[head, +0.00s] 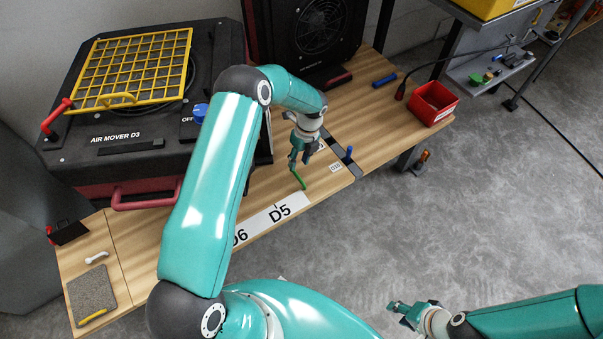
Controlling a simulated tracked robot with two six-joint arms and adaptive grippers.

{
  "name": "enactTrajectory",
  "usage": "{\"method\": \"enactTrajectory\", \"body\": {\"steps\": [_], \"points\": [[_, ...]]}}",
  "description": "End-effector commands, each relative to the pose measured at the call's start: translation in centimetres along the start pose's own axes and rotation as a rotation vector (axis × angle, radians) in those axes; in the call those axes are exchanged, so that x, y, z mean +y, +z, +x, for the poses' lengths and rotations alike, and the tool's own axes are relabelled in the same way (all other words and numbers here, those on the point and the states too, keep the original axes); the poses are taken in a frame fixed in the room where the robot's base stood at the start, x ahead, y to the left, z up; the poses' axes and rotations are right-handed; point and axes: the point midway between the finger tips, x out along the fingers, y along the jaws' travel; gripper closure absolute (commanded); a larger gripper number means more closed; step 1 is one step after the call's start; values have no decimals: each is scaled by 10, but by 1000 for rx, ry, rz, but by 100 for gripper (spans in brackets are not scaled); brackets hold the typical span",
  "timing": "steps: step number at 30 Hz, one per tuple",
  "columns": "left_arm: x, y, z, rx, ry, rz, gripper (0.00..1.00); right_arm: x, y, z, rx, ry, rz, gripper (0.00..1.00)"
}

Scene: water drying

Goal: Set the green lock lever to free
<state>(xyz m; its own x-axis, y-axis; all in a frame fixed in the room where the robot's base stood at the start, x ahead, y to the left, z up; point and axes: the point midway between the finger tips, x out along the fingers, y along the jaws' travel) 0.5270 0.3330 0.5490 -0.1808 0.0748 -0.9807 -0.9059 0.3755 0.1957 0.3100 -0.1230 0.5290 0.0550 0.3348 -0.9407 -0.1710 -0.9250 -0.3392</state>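I cannot tell whether a finger touches the lever. The lever's mount and any free or lock marking are too small to read. My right gripper (397,313) is at the bottom of the head view, away from the bench over the floor, and appears open and empty.
The black air mover D3 (130,150) with a yellow grille (135,68) stands on the bench at left. A blue-topped peg (348,154) stands right of the lever. A red bin (432,103) sits at the bench's right end.

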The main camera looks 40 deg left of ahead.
Motion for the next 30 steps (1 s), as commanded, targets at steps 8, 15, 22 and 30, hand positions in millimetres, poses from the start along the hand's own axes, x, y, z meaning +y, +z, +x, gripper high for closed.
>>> {"method": "enactTrajectory", "body": {"steps": [8,15,22,30], "points": [[0,0,45,1,1,-2,61,0,0,1,0,0,0,60],[0,0,56,0,-1,-1,61,0,0,1,0,0,0,60],[-1,0,56,0,-1,-1,62,0,0,2,0,0,0,60],[0,-1,55,0,1,0,100,0,0,1,0,0,0,60]]}}
